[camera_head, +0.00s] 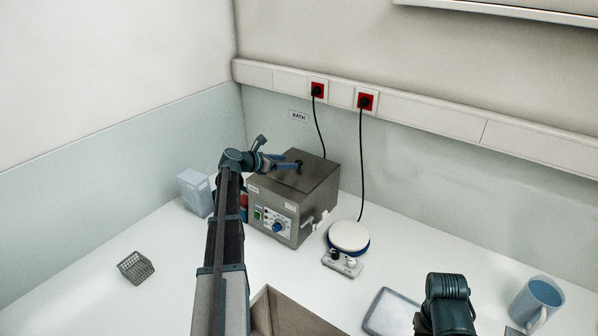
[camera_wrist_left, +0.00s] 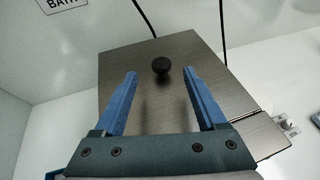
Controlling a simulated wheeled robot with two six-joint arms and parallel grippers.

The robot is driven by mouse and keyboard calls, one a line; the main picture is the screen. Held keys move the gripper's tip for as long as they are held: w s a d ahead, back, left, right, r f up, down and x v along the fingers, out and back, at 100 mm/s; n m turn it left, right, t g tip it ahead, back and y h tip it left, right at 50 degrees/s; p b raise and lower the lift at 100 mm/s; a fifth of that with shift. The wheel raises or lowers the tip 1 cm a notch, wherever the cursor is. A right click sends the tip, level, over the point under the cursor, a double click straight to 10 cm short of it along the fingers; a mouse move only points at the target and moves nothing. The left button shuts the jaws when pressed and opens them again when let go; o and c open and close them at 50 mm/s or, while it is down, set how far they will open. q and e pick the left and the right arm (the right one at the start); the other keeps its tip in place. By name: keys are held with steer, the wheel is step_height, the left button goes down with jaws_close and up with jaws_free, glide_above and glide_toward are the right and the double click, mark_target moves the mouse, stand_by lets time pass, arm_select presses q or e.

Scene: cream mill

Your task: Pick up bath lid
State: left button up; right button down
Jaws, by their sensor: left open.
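The bath (camera_head: 274,222) is a metal box with a control panel, standing on the counter by the back corner. Its lid (camera_head: 316,172) is a flat brushed-metal plate lying on top; it also fills much of the left wrist view (camera_wrist_left: 190,52). A black round knob (camera_wrist_left: 161,66) stands up from the lid. My left gripper (camera_head: 284,163) is over the lid, open and empty. In the left wrist view its two blue fingers (camera_wrist_left: 160,82) point toward the knob, one on each side, and the knob shows just beyond the gap. Contact cannot be told. My right gripper is not visible; only part of that arm shows.
A white-topped round hotplate (camera_head: 349,237) stands right of the bath. A pale box (camera_head: 195,193) is to its left, and a small grey basket (camera_head: 135,267) lies farther left. A tray (camera_head: 392,314) and a blue mug (camera_head: 536,304) are at the right.

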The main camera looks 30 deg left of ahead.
mark_target(297, 162)
arm_select(q)
steer(key=shift+b+x, duration=1.1)
steer(key=shift+x, duration=1.55)
steer(key=shift+s, duration=0.1)
steer(key=shift+d, duration=0.1)
jaws_close()
